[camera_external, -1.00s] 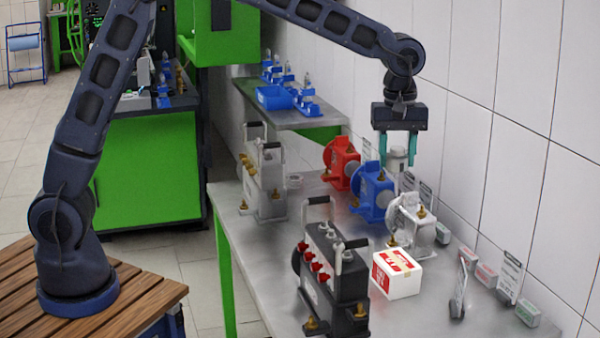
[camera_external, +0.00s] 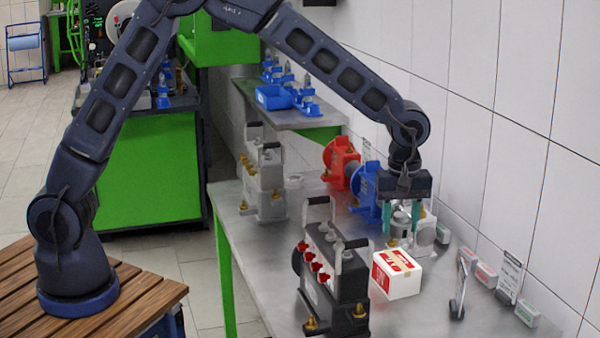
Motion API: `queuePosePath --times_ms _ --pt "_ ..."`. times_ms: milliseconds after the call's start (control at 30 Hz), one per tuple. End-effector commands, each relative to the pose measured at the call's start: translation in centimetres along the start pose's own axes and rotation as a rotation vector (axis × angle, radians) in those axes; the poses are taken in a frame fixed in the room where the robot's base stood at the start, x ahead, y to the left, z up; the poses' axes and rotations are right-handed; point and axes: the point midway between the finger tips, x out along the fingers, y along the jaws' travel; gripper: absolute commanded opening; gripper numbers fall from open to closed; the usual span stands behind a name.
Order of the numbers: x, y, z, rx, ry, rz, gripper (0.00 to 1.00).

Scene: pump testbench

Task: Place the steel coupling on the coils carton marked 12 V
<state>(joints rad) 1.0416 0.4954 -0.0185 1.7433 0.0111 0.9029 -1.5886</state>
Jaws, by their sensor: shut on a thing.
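My gripper (camera_external: 401,226) is shut on a pale grey steel coupling (camera_external: 401,231). It holds the coupling upright between its teal fingers, in front of a white-grey pump that it partly covers; the two greys blend, so the coupling's outline is hard to make out. A white carton with red panels (camera_external: 398,275) sits on the steel bench, below and slightly in front of my gripper. Its top is bare. Its print is too small to read, so I cannot confirm a 12 V mark.
A red pump (camera_external: 342,164) and a blue pump (camera_external: 366,190) stand left of my gripper. A black valve unit (camera_external: 334,275) stands left of the carton. Small boxes (camera_external: 486,275) and label cards (camera_external: 508,275) line the wall. The bench (camera_external: 420,312) is clear in front of the carton.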

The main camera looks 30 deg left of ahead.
Motion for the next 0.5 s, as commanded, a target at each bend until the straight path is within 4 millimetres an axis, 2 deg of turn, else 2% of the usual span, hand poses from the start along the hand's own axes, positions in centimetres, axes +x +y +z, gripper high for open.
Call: queuePosePath --times_ms 100,367,500 --pt "1.4 0.0 0.0 0.0 0.0 -0.001 0.09" --pt "2.9 0.0 0.0 0.0 0.0 -0.001 0.09" --pt "4.9 0.0 0.0 0.0 0.0 -0.002 0.09"
